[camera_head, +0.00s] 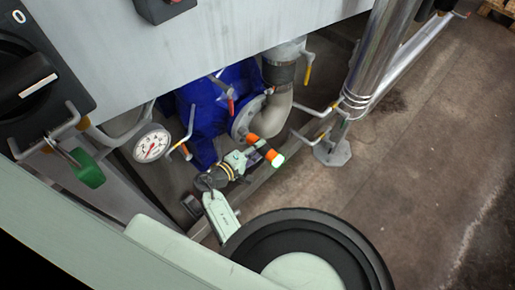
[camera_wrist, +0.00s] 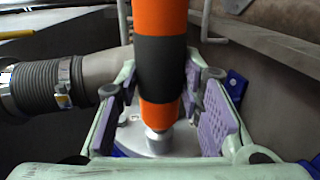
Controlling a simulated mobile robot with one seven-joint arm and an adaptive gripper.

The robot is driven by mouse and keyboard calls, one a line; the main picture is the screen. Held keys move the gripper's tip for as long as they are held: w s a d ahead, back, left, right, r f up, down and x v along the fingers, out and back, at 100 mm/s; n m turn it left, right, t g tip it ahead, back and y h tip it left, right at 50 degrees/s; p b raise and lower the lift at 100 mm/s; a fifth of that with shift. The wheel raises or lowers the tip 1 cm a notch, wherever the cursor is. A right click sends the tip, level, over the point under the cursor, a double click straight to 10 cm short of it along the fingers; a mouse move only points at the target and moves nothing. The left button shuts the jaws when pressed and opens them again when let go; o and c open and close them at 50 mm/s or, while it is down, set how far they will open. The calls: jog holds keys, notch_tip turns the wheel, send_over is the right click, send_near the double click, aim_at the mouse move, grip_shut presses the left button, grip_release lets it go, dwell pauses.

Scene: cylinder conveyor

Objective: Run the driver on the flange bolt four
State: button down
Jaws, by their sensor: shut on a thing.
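My gripper (camera_head: 262,147) is shut on the driver (camera_head: 273,156), an orange and dark grey cylinder. In the wrist view the driver (camera_wrist: 160,55) stands upright in the picture between the purple-padded fingers (camera_wrist: 190,105). Its narrow metal tip points down at the pale grey flange (camera_wrist: 135,142). Whether the tip touches a bolt I cannot tell. Single flange bolts, bolt four included, cannot be made out.
A pressure gauge (camera_head: 151,144) and a green padlock (camera_head: 88,168) are on the left. A shiny column (camera_head: 375,55) stands on the right with valve handles near it. A pale panel (camera_head: 190,35) overhangs the pump. Open floor (camera_head: 415,130) lies at right.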

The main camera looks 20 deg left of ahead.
aim_at(271, 161)
jog(key=shift+s+d+p, duration=0.25)
jog(key=shift+s+d, duration=0.05)
jog(key=shift+d, duration=0.5)
jog(key=shift+s+d+p, duration=0.25)
jog(key=shift+d, duration=0.55)
jog(key=shift+s+d+p, duration=0.25)
jog(key=shift+d, duration=0.5)
jog(key=shift+s+d+p, duration=0.25)
jog(key=shift+d, duration=0.45)
